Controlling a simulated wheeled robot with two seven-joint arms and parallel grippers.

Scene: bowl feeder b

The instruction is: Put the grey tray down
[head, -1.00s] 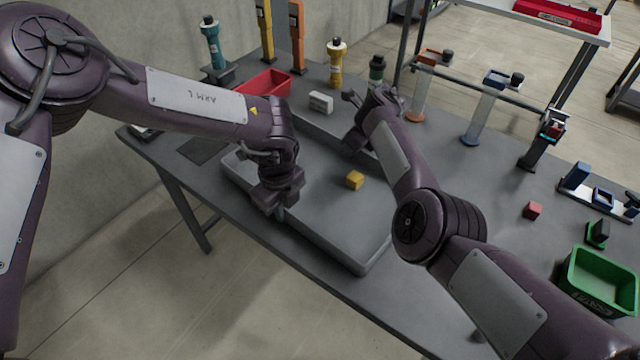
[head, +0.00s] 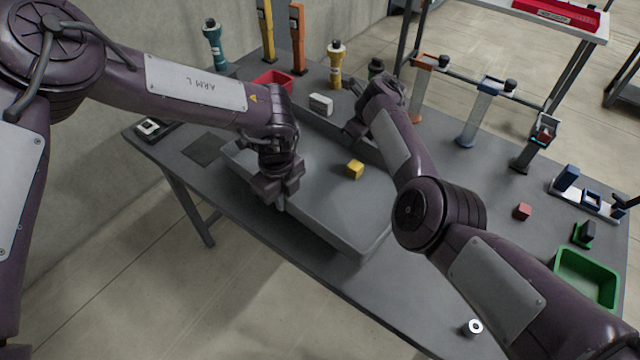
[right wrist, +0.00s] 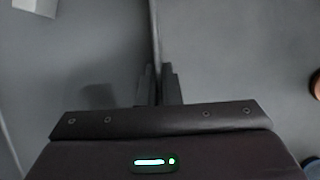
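The grey tray (head: 345,238) is long and shallow, with a yellow cube (head: 355,170) on its floor. It looks roughly level, and a dark shadow lies beneath its near side; it appears raised a little above the table. My left gripper (head: 272,203) is at the tray's near long wall and appears shut on it; its fingertips are partly hidden. My right gripper (head: 355,130) is at the far long wall. In the right wrist view its fingers (right wrist: 158,88) are shut on the thin tray wall (right wrist: 154,35).
The grey table (head: 408,300) has free room at its near right. A white block (head: 320,104) and a red bin (head: 272,80), partly hidden, stand by the tray's far side. A red cube (head: 523,211), a green bin (head: 587,278) and a white ring (head: 475,326) are at the right.

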